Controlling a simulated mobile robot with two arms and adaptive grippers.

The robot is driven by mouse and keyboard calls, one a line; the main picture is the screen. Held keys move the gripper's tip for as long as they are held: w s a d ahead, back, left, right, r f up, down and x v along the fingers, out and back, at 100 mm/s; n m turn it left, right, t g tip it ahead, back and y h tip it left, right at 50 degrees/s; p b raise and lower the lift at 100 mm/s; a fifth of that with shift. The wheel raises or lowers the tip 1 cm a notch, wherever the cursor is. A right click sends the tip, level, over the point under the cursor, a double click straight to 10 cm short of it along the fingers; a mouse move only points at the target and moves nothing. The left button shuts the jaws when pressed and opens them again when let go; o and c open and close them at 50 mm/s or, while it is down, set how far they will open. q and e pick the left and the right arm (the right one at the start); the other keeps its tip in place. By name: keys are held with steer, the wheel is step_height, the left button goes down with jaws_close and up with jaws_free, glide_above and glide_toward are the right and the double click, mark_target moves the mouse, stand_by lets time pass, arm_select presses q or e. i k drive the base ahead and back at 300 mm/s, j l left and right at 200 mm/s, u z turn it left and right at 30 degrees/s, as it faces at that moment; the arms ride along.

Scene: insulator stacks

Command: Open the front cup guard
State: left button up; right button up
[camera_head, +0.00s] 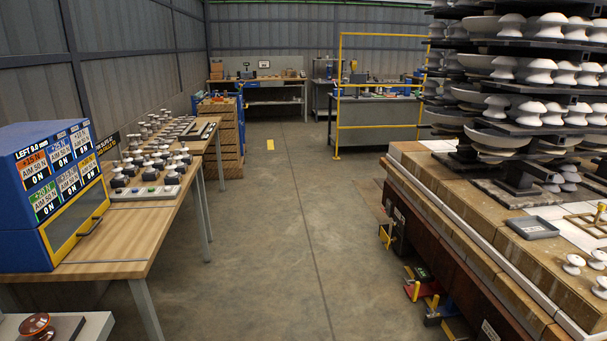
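Neither of my grippers is in view. I cannot tell for certain which thing is the front cup guard. A blue box (28,222) stands on the wooden table at the left, with several white, green and orange label panels on its face. Below the labels is a yellow-framed panel (74,225) with a dark handle (90,227); it looks closed. A large stack of white insulators (520,110) on dark shelves rises at the right. No part labelled as a cup guard is readable in it.
The wooden table (130,235) carries rows of small insulators (150,160). A long brick-topped bench (450,200) stands at the right, with a grey tray (532,227) on it. A brown insulator (36,326) is at the lower left. The floor aisle (285,210) between them is clear.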

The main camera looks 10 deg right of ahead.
mark_target(385, 240)
steer(key=i+j, duration=0.1)
steer(key=i, duration=1.95)
steer(key=i+j+z, duration=0.1)
steer(key=i+z, duration=0.35)
steer(key=i+j+z, duration=0.2)
steer(key=z, duration=0.2)
steer(key=i+j+z, duration=0.6)
steer(key=j+z, duration=0.25)
steer(key=i+j+z, duration=0.2)
steer(key=j+z, duration=0.25)
steer(key=i+j+z, duration=0.1)
steer(key=j+z, duration=0.75)
steer(key=j, duration=0.1)
